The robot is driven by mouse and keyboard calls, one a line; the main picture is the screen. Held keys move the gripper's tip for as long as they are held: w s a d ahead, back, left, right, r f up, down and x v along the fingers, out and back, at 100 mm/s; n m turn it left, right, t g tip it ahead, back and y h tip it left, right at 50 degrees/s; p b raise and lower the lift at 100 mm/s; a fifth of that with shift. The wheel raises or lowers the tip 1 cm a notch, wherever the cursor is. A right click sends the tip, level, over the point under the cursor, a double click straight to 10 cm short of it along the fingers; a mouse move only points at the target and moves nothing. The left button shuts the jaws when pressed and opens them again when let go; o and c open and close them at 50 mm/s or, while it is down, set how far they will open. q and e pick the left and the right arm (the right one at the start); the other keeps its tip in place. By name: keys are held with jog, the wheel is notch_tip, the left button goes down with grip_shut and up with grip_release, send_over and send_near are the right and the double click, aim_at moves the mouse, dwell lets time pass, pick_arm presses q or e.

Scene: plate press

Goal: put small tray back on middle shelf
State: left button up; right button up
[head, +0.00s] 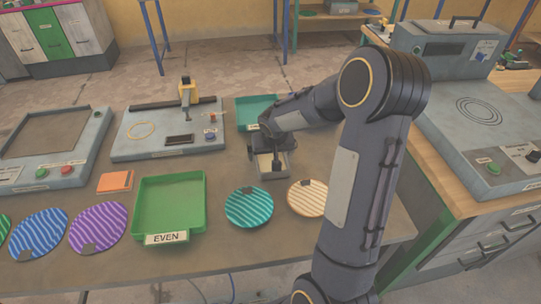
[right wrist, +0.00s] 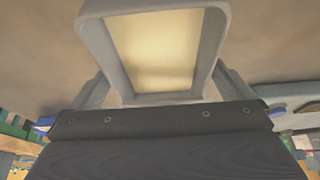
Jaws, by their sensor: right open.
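A small tray (head: 264,164) with a grey rim and a pale inside lies on the table, right of the middle in the head view. It also fills the top of the right wrist view (right wrist: 155,50). My right gripper (head: 270,158) is over the tray, its jaws open. In the right wrist view the gripper's fingers (right wrist: 162,88) stand on either side of the tray's near end; whether they touch it I cannot tell. A blue-legged rack (head: 287,28) shows at the back; which level is the middle shelf is unclear. My left gripper is not in view.
A green tray labelled EVEN (head: 168,238), a teal tray (head: 248,110), a teal striped plate (head: 249,207) and an orange striped plate (head: 307,197) surround the small tray. A press-like machine (head: 165,133) stands left. A grey machine bench (head: 477,120) stands right.

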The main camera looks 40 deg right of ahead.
jog(key=shift+c, duration=0.4)
jog(key=c, duration=1)
jog(key=shift+r, duration=0.1)
